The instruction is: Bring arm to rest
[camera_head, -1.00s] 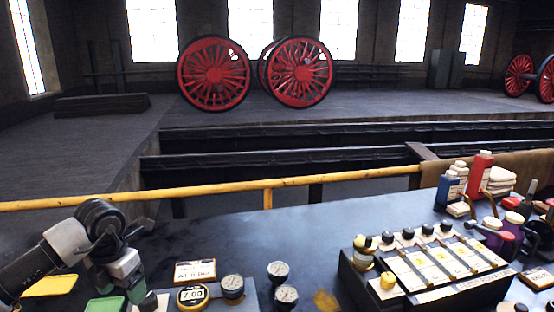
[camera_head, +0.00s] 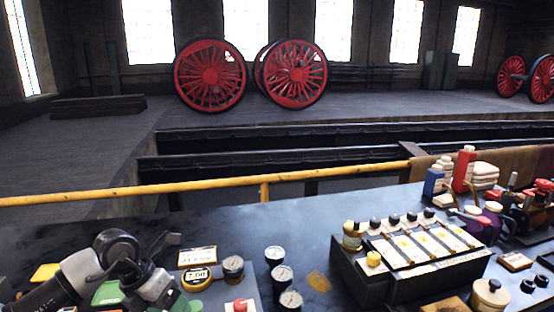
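My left arm comes in from the lower left, and its gripper end (camera_head: 154,270) is over the left part of the dark bench (camera_head: 220,222), above or beside green and yellow items. The arm's joints overlap the fingers, so I cannot tell whether they are open or shut. I see nothing clearly held in it. My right gripper is not in view.
A labelled rack with yellow-capped items (camera_head: 400,262) stands right of centre. Several gauges (camera_head: 276,256) stand near a yellow-ringed dial (camera_head: 197,279). A blue bottle (camera_head: 434,183) and a red bottle (camera_head: 464,170) stand at right. A yellow rail (camera_head: 200,188) runs behind the bench.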

